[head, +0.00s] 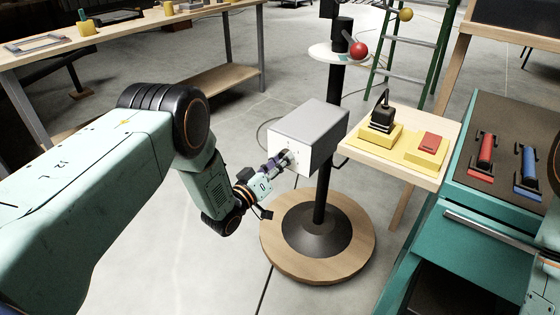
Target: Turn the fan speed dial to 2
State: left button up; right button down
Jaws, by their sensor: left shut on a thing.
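A grey box (311,126) with a white front panel (304,160) is mounted on a black post. My left arm comes in from the left, and its gripper (283,159) is at that front panel. The left gripper is shut on the fan speed dial, which the fingers hide almost wholly. The dial's pointer and number marks are too small or covered to read.
The post stands on a round wooden base (276,236). Right of the box, a wooden shelf (385,166) holds yellow blocks with a black lever and a red button (430,142). A teal cabinet (470,204) carries red and blue handles. A workbench (150,27) stands behind.

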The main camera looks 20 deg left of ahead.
pick_arm(q)
jog(key=m, duration=0.5)
jog(key=shift+a+h, duration=0.1)
jog(key=shift+h, duration=0.2)
jog(key=shift+f+m+g, duration=0.1)
jog(key=shift+m+g, duration=0.2)
jog(key=shift+m, duration=0.2)
jog(key=o, duration=1.1)
jog(key=shift+o, duration=0.2)
jog(key=r+v, duration=0.1)
jog(key=v, duration=1.1)
jog(key=shift+f, duration=0.45)
jog(key=shift+f, duration=0.15)
